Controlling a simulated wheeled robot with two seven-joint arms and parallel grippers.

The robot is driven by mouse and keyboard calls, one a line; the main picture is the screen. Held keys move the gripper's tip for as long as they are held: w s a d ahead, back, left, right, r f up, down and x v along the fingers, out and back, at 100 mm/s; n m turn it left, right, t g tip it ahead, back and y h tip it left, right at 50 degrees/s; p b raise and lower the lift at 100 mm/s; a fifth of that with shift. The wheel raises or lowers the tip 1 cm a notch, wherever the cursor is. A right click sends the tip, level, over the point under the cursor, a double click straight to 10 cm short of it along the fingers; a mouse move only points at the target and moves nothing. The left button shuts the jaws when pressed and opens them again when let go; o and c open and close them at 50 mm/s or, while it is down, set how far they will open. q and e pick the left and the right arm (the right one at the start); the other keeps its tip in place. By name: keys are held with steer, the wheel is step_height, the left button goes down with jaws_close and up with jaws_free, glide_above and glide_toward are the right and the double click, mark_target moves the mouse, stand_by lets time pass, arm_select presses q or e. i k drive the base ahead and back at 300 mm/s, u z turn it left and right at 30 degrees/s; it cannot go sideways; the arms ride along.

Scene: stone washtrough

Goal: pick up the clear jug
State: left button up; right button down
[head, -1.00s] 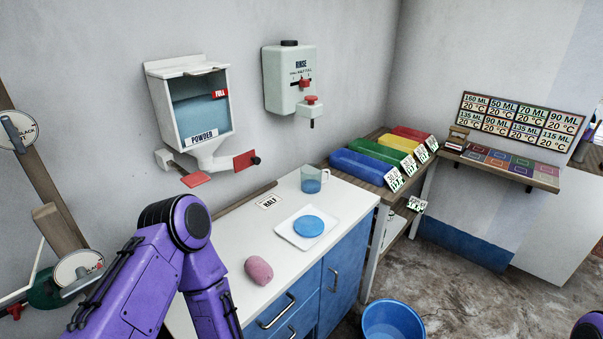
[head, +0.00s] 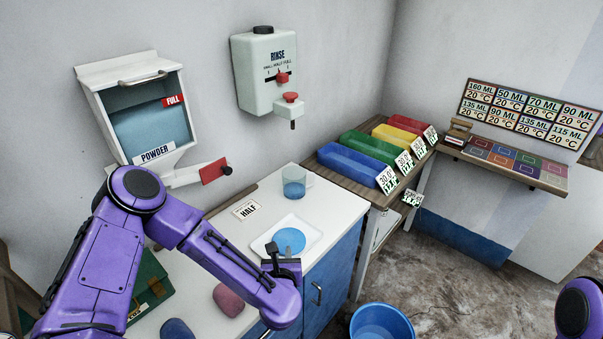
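The clear jug (head: 295,182) stands upright on the white countertop (head: 325,205), at its back right. Its lower part looks blue, and its handle points right. My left gripper (head: 277,252) is in front of the jug, over the near edge of a white tray (head: 258,246) with a blue disc (head: 290,240). It is apart from the jug. Its fingers are small and dark, partly hidden by the wrist, so I cannot tell whether they are open. My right arm shows only as a purple piece at the lower right edge; its gripper is out of view.
A rinse dispenser (head: 258,75) hangs on the wall above the jug. A powder dispenser (head: 135,110) is at left. Blue, green, yellow and red bins (head: 352,165) stand right of the counter. A pink lump (head: 228,299) lies in front; a blue bucket (head: 382,322) is on the floor.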

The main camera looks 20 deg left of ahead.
mark_target(294, 177)
steer(key=i, duration=0.95)
steer(key=z, duration=0.05)
